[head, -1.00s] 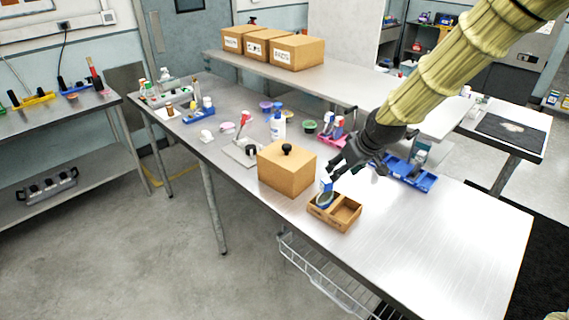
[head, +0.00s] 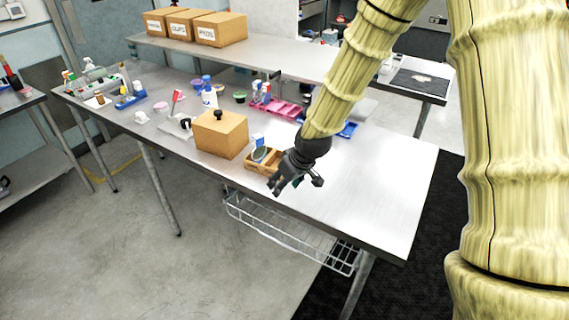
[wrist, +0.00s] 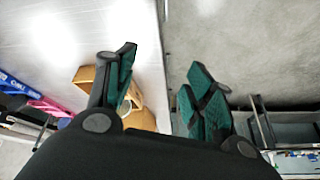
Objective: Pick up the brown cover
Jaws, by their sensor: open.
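The brown cover (head: 221,136) is a box-like lid with a black knob on top. It stands upright on the metal table in the head view, left of my gripper. My gripper (head: 289,186) is open and empty near the table's front edge, to the right of the cover and apart from it. In the wrist view its green-padded fingers (wrist: 160,85) are spread with nothing between them. A small brown tray (head: 262,167) sits between the cover and my gripper, partly hidden by it. In the wrist view, brown parts show behind the left finger.
The metal table (head: 370,190) is clear to the right. Bottles (head: 208,95), a pink tray (head: 283,108) and a blue tray (head: 348,130) stand behind. Labelled boxes (head: 221,29) are on the far table. A wire basket (head: 290,235) hangs below the front edge.

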